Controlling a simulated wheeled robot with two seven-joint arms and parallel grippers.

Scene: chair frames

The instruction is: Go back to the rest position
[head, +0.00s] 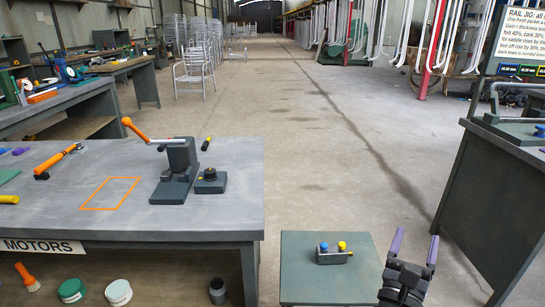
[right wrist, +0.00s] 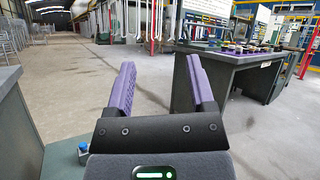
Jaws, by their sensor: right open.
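My right gripper (head: 413,248) is at the lower right of the head view, beside the right edge of a small grey-green stand. Its two purple fingers are apart with nothing between them. The right wrist view also shows the open purple fingers (right wrist: 160,85), pointing out over the floor toward a dark workbench. My left gripper is not in the head view.
A grey workbench (head: 235,215) stands at left with a dark press (head: 178,170) and an orange-outlined square. The small stand (head: 300,280) holds a block with blue and yellow knobs (head: 334,255). A dark bench (head: 490,205) stands at right. The aisle floor (head: 310,150) is clear.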

